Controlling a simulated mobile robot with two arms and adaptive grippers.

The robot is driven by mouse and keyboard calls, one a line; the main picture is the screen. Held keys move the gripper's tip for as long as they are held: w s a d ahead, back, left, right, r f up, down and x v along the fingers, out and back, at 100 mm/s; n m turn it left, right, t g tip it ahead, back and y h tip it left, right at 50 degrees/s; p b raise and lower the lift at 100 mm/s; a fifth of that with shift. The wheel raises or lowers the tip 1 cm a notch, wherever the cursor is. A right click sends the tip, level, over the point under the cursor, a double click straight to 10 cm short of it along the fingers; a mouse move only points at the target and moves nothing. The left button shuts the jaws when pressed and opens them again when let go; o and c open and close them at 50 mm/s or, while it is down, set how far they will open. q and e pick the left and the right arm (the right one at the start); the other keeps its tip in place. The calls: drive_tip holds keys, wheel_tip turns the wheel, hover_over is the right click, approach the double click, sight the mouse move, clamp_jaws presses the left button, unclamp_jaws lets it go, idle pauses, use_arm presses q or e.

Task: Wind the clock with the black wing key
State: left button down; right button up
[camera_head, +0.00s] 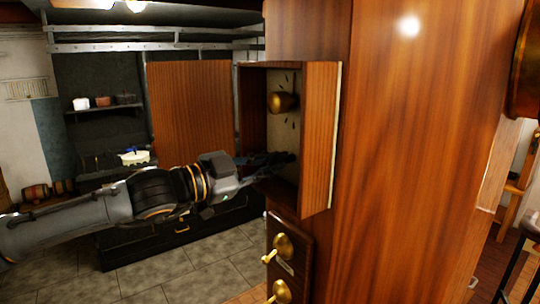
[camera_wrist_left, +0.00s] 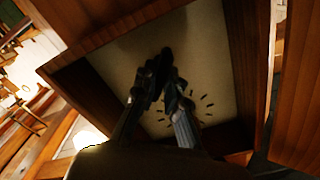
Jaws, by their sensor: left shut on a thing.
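The clock is an open wooden case (camera_head: 320,140) on the side of a wooden pillar. Its pale face (camera_head: 258,130) carries dark marks around a brass knob (camera_head: 283,102). My left gripper (camera_head: 284,163) reaches into the case from the left, below the knob. In the left wrist view the fingers (camera_wrist_left: 166,78) are closed together in front of the pale face, beside the ring of marks (camera_wrist_left: 205,104). A small black piece, apparently the wing key (camera_wrist_left: 166,54), shows at the fingertips. Whether it touches the face or sits in a hole, I cannot tell. My right gripper is out of view.
A brown wooden panel (camera_head: 190,115), apparently the clock's door, stands open to the left of the case. Brass handles (camera_head: 284,247) on a dark plate are below the case. The broad pillar (camera_head: 430,130) fills the right. Tiled floor (camera_head: 190,262) is clear at lower left.

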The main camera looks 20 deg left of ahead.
use_arm(q)
drive_tip(key=m, duration=0.6)
drive_tip(key=shift+r, duration=0.1)
drive_tip(key=shift+f+m+b, duration=0.2)
drive_tip(key=shift+m+b, duration=0.1)
drive_tip(key=shift+m, duration=0.2)
drive_tip(key=m+b, duration=0.2)
drive_tip(key=b, duration=0.3)
drive_tip(key=m+b, duration=0.2)
drive_tip(key=b, duration=0.3)
drive_tip(key=shift+f, duration=0.35)
drive_tip(key=shift+r+b, duration=0.1)
drive_tip(key=shift+b, duration=0.3)
drive_tip(key=shift+r, duration=0.1)
drive_tip(key=shift+r+m, duration=0.15)
drive_tip(key=shift+m, duration=0.15)
drive_tip(key=c, duration=1.5)
unclamp_jaws()
drive_tip(key=shift+o, duration=0.3)
